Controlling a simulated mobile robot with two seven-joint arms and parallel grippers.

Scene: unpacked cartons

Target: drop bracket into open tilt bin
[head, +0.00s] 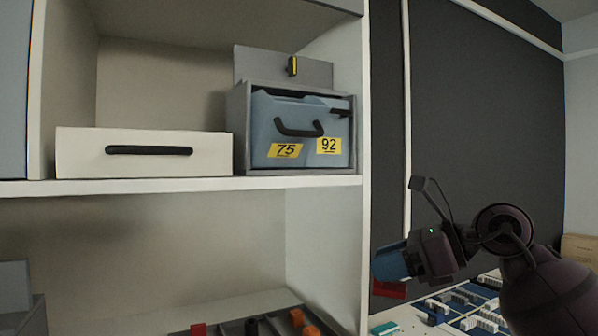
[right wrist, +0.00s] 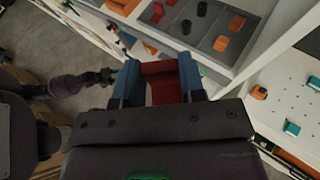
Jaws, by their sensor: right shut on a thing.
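The red bracket (head: 389,289) is held between the blue fingers of my right gripper (head: 391,268), right of the shelf and below the bin's level. In the right wrist view the red bracket (right wrist: 162,84) sits between both fingers of the right gripper (right wrist: 160,82). A grey housing (head: 241,130) on the shelf holds two blue-grey tilt bins. The left bin (head: 268,135), labelled 75, seems to lean forward with a dark gap above it. The right bin (head: 341,128), labelled 92, seems upright. A dark arm, probably my left one, shows in the right wrist view; its jaws are unclear.
A white drawer box (head: 80,153) with a black handle stands left of the housing. The shelf's right upright (head: 365,230) lies between my right gripper and the bins. Below are a compartment tray (right wrist: 203,22) and a board with blue and white parts (head: 465,306).

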